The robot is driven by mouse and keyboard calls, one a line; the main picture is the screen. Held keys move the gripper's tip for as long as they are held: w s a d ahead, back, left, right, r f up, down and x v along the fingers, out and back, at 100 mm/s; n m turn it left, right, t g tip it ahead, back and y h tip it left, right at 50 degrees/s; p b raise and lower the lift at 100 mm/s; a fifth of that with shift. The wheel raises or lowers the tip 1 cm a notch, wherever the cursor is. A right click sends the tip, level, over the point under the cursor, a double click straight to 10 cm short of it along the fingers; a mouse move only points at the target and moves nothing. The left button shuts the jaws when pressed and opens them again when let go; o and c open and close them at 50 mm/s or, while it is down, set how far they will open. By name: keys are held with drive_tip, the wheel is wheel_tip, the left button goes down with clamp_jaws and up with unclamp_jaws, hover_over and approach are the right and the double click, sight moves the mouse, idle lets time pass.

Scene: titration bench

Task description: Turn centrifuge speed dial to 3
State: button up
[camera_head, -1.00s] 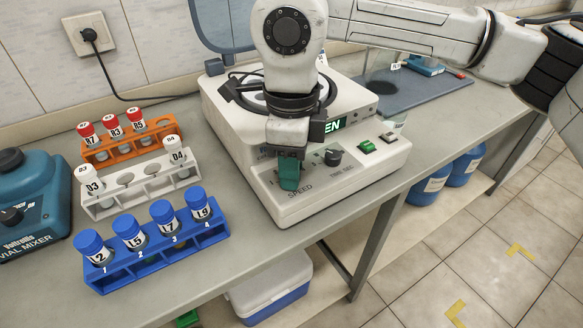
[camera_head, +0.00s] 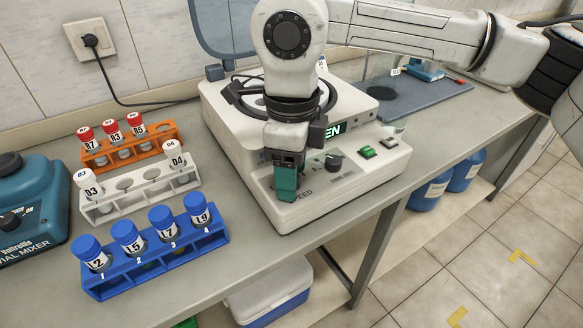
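The white centrifuge (camera_head: 350,196) stands on the bench with its lid up. Its display (camera_head: 334,130) shows the letters "EN", the rest hidden by my arm. The SPEED label is partly covered, and the speed dial is hidden behind my gripper. My gripper (camera_head: 286,190) points down at the front panel, its green fingers over the speed dial's place. I cannot tell whether the fingers are closed on the dial or how far apart they are. A second dark dial (camera_head: 333,161), the time dial, shows to the right, with a green switch (camera_head: 367,152) beyond it.
A blue rack (camera_head: 155,262) with blue-capped vials, a white rack (camera_head: 140,196) and an orange rack (camera_head: 130,150) stand left of the centrifuge. A teal vial mixer (camera_head: 32,190) is at the far left. A grey mat (camera_head: 420,95) lies behind right.

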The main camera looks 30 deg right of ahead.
wheel_tip(320, 180, up, 11)
drive_tip(key=p, duration=0.1)
idle(0.6)
drive_tip(key=shift+f, duration=0.15)
